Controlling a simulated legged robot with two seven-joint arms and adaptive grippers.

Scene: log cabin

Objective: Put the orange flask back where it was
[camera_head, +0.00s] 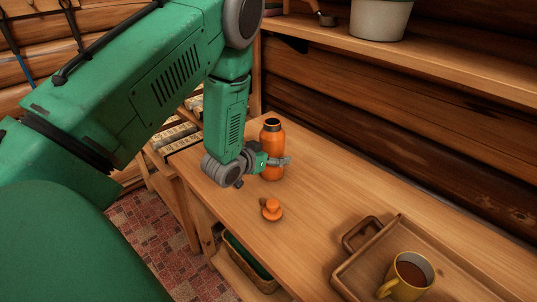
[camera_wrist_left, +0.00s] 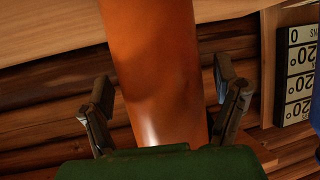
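The orange flask (camera_head: 271,140) stands upright on the wooden table, with a dark open neck. An orange cap (camera_head: 272,208) sits on the table in front of it. My left gripper (camera_head: 279,162) is at the lower half of the flask. In the left wrist view the flask (camera_wrist_left: 160,70) rises between the two fingers of the left gripper (camera_wrist_left: 163,93). The fingers are open, one on each side, with a small gap to the flask on both sides. My right gripper is out of view.
A wooden tray (camera_head: 352,273) with a yellow mug (camera_head: 412,277) lies at the table's right front. A shelf (camera_head: 420,55) with a pale pot (camera_head: 379,18) runs above along the log wall. A basket (camera_head: 250,262) is below the table. The table's middle is clear.

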